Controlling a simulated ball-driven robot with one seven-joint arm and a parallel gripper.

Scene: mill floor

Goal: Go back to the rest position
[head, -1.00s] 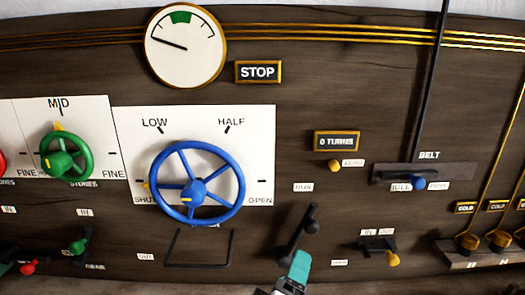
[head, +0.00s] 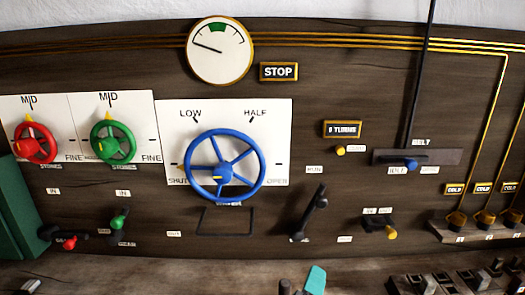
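Only a small part of my gripper (head: 300,284) shows, at the bottom edge of the head view right of centre. A teal piece and a dark piece stick up there, and the rest is cut off by the frame. It is below the control board and apart from it, with nothing visibly held. I cannot tell whether it is open or shut. The black lever (head: 309,214) by the RUN label stands tilted above it, clear of it.
The dark board carries a blue wheel (head: 250,154), green wheel (head: 127,150), red wheel (head: 51,151), gauge (head: 219,62) and STOP sign (head: 279,72). A yellow-knobbed lever (head: 390,233) is at right. A green box (head: 18,210) stands at left, dark blocks (head: 450,282) lower right.

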